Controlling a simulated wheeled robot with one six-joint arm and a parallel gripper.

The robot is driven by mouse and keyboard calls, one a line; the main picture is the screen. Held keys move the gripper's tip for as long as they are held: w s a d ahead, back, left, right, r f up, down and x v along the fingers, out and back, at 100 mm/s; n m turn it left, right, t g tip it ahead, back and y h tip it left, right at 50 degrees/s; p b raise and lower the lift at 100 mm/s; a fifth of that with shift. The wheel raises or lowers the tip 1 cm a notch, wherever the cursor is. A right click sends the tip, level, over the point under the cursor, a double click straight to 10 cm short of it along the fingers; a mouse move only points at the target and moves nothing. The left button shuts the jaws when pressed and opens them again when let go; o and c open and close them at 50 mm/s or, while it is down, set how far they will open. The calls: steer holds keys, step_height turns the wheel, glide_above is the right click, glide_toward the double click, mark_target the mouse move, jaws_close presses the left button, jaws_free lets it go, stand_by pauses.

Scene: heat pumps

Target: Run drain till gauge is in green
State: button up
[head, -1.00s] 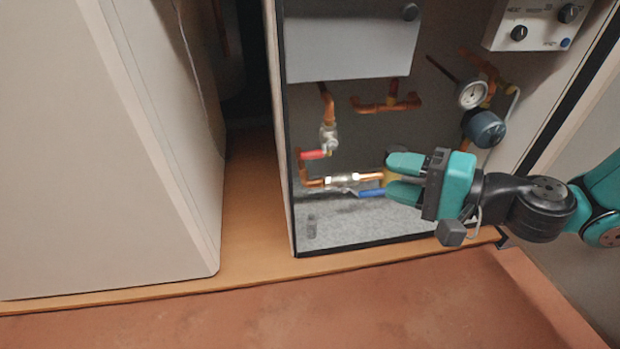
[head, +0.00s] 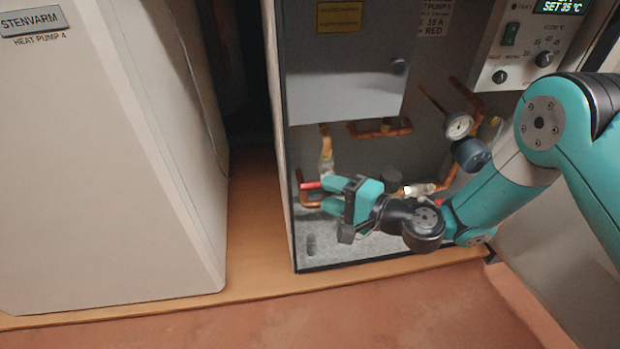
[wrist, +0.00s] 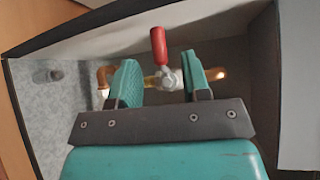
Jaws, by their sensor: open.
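My gripper (head: 326,195) is open inside the cabinet's lower left, its fingers pointing left beside a red lever handle (head: 310,185). In the wrist view a red lever (wrist: 158,45) stands up from a metal valve (wrist: 170,78) on a copper pipe. The valve shows between my two open fingers (wrist: 160,84); I cannot tell whether they touch it. The round white-faced gauge (head: 458,126) is on the cabinet's right; its needle and any green band are too small to read. The blue lever is hidden behind my arm.
A grey box (head: 345,85) hangs above the pipes. A control panel (head: 530,45) with knobs and a display is at upper right. A dark blue round part (head: 471,153) sits below the gauge. A large pale cabinet (head: 105,160) stands left.

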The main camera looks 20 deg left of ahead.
mark_target(314, 187)
steer(key=b+x, duration=0.1)
steer(key=x, duration=0.4)
steer(key=shift+a+f, duration=0.15)
steer(key=shift+a, duration=0.15)
jaws_close()
